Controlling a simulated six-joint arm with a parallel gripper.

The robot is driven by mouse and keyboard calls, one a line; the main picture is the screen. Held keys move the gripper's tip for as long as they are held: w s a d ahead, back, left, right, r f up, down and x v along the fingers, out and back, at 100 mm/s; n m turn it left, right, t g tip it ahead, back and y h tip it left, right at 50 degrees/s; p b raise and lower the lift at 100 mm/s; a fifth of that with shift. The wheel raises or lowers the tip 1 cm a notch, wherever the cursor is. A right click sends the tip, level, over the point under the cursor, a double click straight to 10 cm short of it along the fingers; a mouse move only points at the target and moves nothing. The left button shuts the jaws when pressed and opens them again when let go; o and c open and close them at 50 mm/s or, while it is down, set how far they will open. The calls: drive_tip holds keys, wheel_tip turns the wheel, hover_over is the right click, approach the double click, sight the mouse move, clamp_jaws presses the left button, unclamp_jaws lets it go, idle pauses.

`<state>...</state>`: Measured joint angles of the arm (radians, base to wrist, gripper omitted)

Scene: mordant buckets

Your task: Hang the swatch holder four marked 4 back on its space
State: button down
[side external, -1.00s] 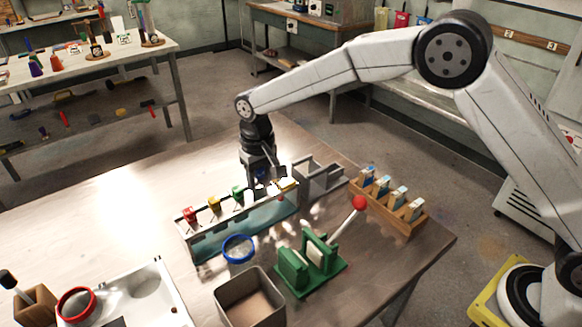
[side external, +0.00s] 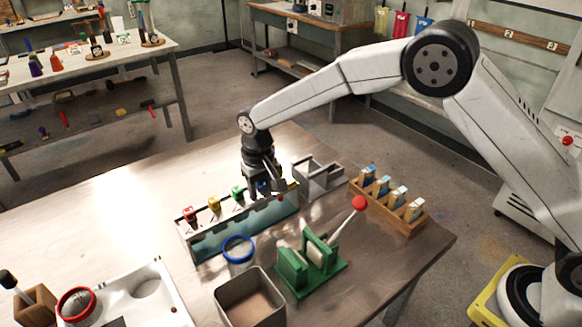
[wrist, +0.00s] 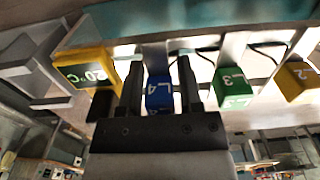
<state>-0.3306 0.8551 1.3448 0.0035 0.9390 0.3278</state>
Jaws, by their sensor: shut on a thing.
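The blue swatch holder marked L4 (wrist: 159,93) is between the two fingers of my gripper (wrist: 160,78), which is shut on it. In the side external view my gripper (side external: 266,186) is at the right end of the long rack (side external: 215,246), and the blue holder is mostly hidden by it. A pale strip shows behind the blue holder in the wrist view. I cannot tell whether the holder touches the rail. The green holder marked L3 (wrist: 233,88), the yellow holder marked 2 (wrist: 297,82) and a red holder (side external: 190,214) are along the rack.
A yellow block reading 20°C (wrist: 88,72) is close beside my gripper. A grey open tray (side external: 318,178) is behind right. A wooden rack of bottles (side external: 402,213), a green press with a red-knobbed lever (side external: 310,265) and a blue-rimmed jar (side external: 238,249) stand nearby.

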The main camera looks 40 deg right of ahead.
drive_tip(key=shift+c, duration=0.9)
unclamp_jaws()
drive_tip(key=shift+r, duration=0.2)
drive_tip(key=shift+r, duration=3.75)
drive_tip(key=shift+s, duration=0.1)
